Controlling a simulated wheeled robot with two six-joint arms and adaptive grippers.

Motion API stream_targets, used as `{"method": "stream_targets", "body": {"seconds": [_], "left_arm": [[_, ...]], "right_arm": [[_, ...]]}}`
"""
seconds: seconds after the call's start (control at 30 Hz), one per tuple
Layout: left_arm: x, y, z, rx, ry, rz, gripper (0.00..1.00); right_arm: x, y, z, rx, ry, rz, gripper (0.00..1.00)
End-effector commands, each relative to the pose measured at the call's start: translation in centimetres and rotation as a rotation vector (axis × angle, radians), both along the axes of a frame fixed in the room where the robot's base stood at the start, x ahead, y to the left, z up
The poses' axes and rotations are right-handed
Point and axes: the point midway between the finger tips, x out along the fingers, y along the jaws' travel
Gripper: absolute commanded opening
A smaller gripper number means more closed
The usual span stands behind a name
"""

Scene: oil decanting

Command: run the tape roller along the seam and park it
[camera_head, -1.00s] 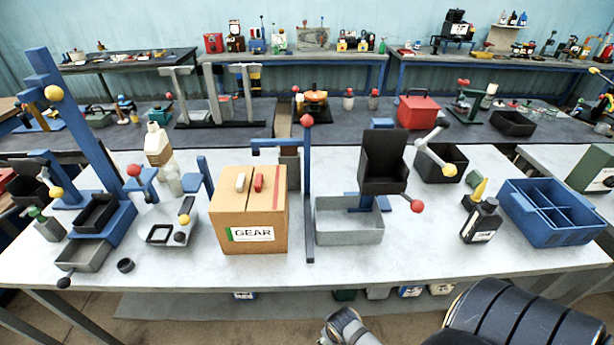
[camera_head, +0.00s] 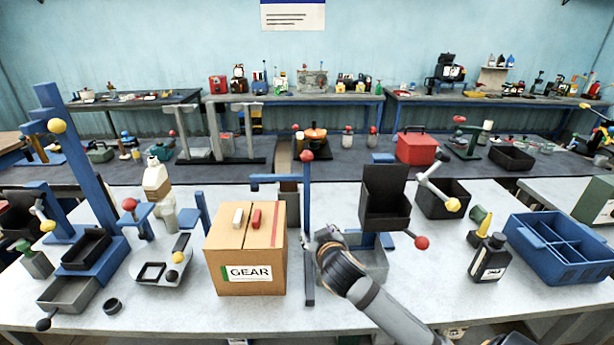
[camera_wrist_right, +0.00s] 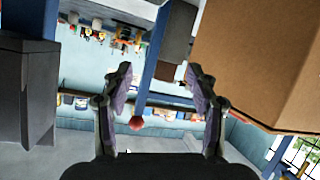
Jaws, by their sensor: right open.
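A brown cardboard box (camera_head: 246,272) labelled GEAR stands on the near table. Its top flaps meet at a seam (camera_head: 247,225). I cannot tell which thing is the tape roller. In the right wrist view my gripper (camera_wrist_right: 162,85) is open and empty, with the box (camera_wrist_right: 255,60) at the right. My left gripper is out of view.
A black hopper (camera_head: 384,197) over a grey tray stands right of my gripper. A black bottle (camera_head: 489,257) and a blue divided crate (camera_head: 562,248) are farther right. Left of the box are a blue-framed stand (camera_head: 92,250) and a grey plate fixture (camera_head: 160,270).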

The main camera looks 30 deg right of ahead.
Motion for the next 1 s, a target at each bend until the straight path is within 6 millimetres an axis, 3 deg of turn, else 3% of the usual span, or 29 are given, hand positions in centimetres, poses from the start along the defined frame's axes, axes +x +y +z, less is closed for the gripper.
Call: {"method": "stream_targets", "body": {"seconds": [0.03, 0.1, 0.2, 0.27, 0.53, 0.8, 1.0], "left_arm": [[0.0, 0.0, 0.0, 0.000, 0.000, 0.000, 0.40], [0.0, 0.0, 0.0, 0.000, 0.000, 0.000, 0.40], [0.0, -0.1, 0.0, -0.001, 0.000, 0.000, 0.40], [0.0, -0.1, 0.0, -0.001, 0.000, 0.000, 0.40], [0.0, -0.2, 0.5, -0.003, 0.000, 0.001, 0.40], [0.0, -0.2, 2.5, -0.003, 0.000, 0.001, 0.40], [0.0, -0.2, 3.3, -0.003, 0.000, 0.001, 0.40]], "right_arm": [[2.0, -1.2, 3.4, -0.032, -0.102, 0.000, 0.59], [4.1, -2.3, 7.9, -0.058, -0.238, 0.007, 0.59], [5.8, -3.2, 12.3, -0.080, -0.364, 0.022, 0.59], [6.1, -3.5, 13.6, -0.084, -0.401, 0.028, 0.59], [7.4, -4.0, 14.3, -0.080, -0.416, 0.028, 0.59], [12.8, -5.9, 14.4, -0.079, -0.413, 0.028, 0.59], [15.4, -6.9, 14.2, -0.083, -0.413, 0.030, 0.59]]}}
